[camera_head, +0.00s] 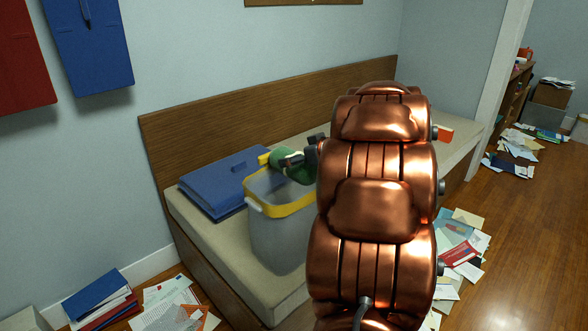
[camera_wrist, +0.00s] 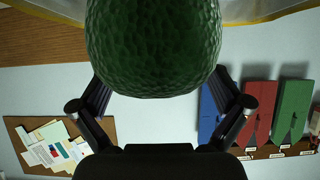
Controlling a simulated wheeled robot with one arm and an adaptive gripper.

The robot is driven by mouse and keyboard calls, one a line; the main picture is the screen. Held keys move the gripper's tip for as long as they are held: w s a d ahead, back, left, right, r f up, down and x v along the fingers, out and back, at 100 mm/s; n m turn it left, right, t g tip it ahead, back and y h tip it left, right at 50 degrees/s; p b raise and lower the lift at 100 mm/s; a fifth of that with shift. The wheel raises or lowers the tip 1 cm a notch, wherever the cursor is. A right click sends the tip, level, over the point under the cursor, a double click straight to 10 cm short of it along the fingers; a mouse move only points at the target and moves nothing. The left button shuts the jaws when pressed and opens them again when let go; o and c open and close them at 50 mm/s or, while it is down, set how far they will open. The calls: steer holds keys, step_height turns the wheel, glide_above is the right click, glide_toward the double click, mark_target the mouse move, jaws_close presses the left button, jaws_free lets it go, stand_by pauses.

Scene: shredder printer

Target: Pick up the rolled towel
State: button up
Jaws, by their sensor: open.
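The rolled towel (camera_head: 287,158) looks green with a pale end in the head view, at the far rim of a grey bin with a yellow rim. In the wrist view the green textured towel (camera_wrist: 155,45) fills the top middle, very close. My gripper (camera_head: 312,152) is beside the towel's right end in the head view. In the wrist view my gripper (camera_wrist: 160,88) is open, with one dark finger on each side of the towel's lower part. I cannot tell whether the fingers touch it. My copper arm hides part of the bench.
The grey bin (camera_head: 278,236) stands on a cushioned bench (camera_head: 225,249). Blue folders (camera_head: 218,184) lie left of it. A wooden backboard (camera_head: 220,112) runs along the wall behind. Papers (camera_head: 462,243) litter the floor at right. Open floor (camera_head: 535,240) lies farther right.

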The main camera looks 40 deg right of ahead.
mark_target(295, 154)
steer(key=shift+x, duration=0.75)
steer(key=shift+d, duration=0.1)
steer(key=c, duration=1.3)
step_height(295, 154, up, 18)
steer(key=p, duration=0.5)
steer(key=shift+p, duration=0.35)
